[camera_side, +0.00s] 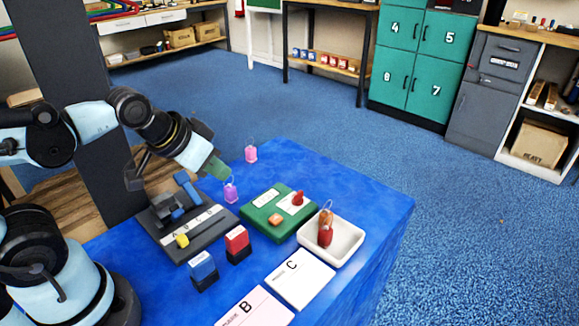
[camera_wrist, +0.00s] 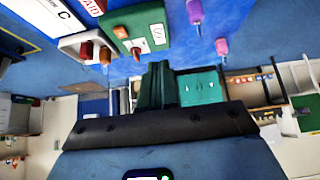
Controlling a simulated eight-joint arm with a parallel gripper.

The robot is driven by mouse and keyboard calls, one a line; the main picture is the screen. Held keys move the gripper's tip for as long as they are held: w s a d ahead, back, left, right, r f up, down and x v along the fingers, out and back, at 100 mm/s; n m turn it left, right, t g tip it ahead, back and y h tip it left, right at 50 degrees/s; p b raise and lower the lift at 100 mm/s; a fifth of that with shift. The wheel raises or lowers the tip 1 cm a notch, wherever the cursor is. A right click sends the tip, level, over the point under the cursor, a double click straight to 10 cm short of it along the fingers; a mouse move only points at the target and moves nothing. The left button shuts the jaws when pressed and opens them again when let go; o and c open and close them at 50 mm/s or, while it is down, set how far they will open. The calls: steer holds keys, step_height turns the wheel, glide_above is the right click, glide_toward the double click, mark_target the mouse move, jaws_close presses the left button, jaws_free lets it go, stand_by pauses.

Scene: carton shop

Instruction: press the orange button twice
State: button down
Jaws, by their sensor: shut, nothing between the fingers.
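The orange button (camera_side: 275,220) is a small block on the front part of a green panel (camera_side: 262,228) on the blue table. A red knob on a white label plate (camera_side: 289,204) is beside it on the same panel. In the wrist view the orange button (camera_wrist: 121,32) and the green panel (camera_wrist: 145,14) show near the top. My gripper (camera_side: 217,168) has green fingers, which are shut and empty. It is in the air to the left and back of the panel, apart from the button. It also shows in the wrist view (camera_wrist: 158,66).
A dark fixture (camera_side: 170,238) with a blue handle and yellow piece is left of the panel. Cards B and C lie in front.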

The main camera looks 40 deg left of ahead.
stand_by(0.7)
steer(key=m+t+y, duration=0.1)
steer(key=m+t, duration=0.1)
steer(key=m, duration=0.6)
glide_above(273, 221)
steer(key=shift+f, duration=4.35)
steer(key=shift+f, duration=0.15)
steer(key=shift+f, duration=0.3)
steer(key=shift+r, duration=0.1)
